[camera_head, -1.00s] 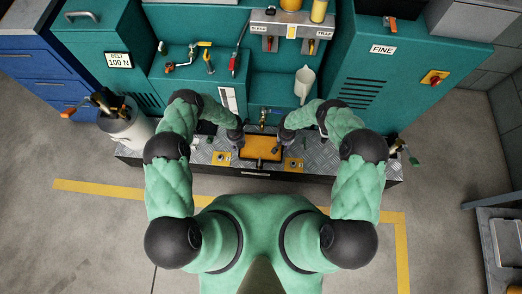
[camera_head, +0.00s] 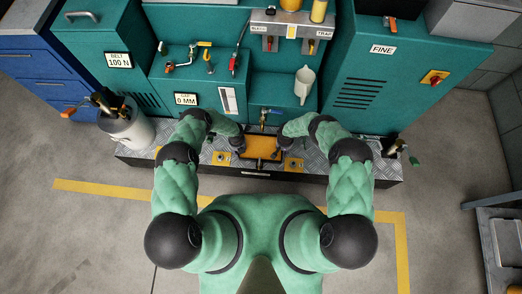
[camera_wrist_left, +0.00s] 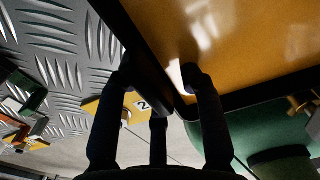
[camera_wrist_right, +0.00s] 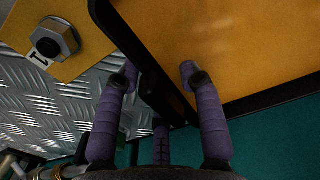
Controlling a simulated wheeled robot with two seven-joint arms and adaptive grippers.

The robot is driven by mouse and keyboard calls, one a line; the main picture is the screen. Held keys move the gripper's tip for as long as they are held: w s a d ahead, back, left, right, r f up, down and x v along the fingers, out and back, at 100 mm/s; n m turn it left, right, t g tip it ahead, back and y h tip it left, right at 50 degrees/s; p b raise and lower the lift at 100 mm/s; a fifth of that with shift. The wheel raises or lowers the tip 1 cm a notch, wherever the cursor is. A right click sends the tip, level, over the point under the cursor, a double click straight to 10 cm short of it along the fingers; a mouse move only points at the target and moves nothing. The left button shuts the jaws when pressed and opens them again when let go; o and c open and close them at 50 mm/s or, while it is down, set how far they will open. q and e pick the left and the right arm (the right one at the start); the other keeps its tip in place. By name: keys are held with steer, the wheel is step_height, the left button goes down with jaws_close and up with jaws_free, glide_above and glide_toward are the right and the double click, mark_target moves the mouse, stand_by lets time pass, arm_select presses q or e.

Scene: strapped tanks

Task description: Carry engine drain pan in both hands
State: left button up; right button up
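The engine drain pan (camera_head: 262,159) is a shallow rectangular tray with a black rim and an amber inside, in the middle of the metal tread-plate deck in the head view. My left gripper (camera_wrist_left: 157,72) straddles its rim, one finger outside and one over the amber inside. My right gripper (camera_wrist_right: 160,75) straddles the opposite side in the same way. Both grippers look open, with gaps beside the rim. The pan appears to rest at the deck; its underside is hidden.
Yellow plates (camera_head: 221,158) and (camera_head: 293,164) flank the pan. The floor in front is bare, with a yellow line (camera_head: 110,190).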

arm_select(q)
steer(key=shift+c, duration=0.3)
arm_select(e)
steer(key=shift+c, duration=0.3)
arm_select(q)
jaws_close()
arm_select(e)
jaws_close()
arm_select(q)
steer(key=shift+a, duration=0.1)
arm_select(e)
steer(key=shift+w, duration=0.1)
arm_select(q)
steer(key=shift+w+r, duration=0.1)
steer(key=shift+r, duration=0.05)
arm_select(e)
steer(key=shift+r, duration=0.15)
